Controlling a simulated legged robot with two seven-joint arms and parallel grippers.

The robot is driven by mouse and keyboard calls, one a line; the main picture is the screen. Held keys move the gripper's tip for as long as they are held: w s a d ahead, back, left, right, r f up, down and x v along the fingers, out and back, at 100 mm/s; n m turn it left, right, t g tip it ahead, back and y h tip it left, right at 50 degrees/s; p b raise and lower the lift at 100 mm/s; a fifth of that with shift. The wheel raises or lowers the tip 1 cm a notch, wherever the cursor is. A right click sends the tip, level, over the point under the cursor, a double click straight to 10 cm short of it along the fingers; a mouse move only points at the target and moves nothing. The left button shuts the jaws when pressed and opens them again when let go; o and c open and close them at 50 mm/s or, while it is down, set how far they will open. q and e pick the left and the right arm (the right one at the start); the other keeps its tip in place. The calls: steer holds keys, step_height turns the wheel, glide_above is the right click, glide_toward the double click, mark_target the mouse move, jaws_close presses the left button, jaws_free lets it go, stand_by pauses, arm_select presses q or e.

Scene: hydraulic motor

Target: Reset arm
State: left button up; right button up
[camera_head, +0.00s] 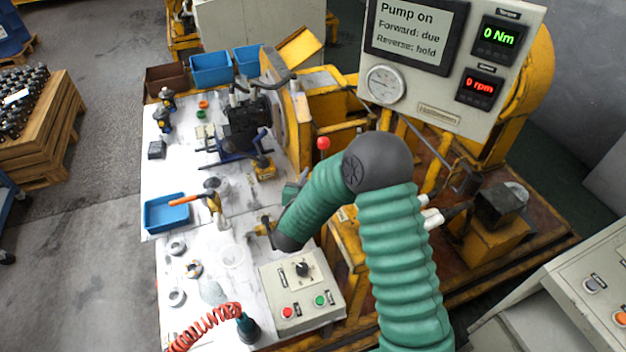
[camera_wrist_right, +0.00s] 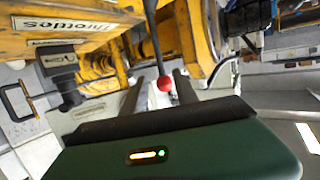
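My right arm, with its green ribbed sleeve (camera_head: 393,240) and black elbow, comes in from the lower right in the head view and bends down to the left. Its gripper is mostly hidden behind the forearm there. In the wrist view my right gripper (camera_wrist_right: 158,82) is open, with its two dark fingers apart. A red ball knob (camera_wrist_right: 165,84) on a dark lever appears between the fingers in that view, and no contact shows. The knob also shows in the head view (camera_head: 323,143), just above the forearm. My left gripper is not in view.
A control box (camera_head: 303,291) with red and green buttons stands below the forearm. A display panel (camera_head: 452,60) reads "Pump on", 0 Nm and 0 rpm. The white worktop holds a black motor (camera_head: 246,120), a blue tray (camera_head: 167,214), a hammer and rings.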

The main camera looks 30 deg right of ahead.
steer(key=shift+v, duration=0.8)
steer(key=a+f+n+y, duration=0.1)
steer(key=a+n+y, duration=0.5)
steer(key=a+y, duration=0.45)
steer(key=s+a+f+n+g, duration=0.1)
steer(key=s+a+g, duration=0.1)
steer(key=s, duration=0.8)
steer(key=s+a+f+n+g, duration=0.2)
steer(key=s+g, duration=0.3)
steer(key=s, duration=0.6)
steer(key=shift+a+g, duration=0.3)
steer(key=shift+a, duration=0.55)
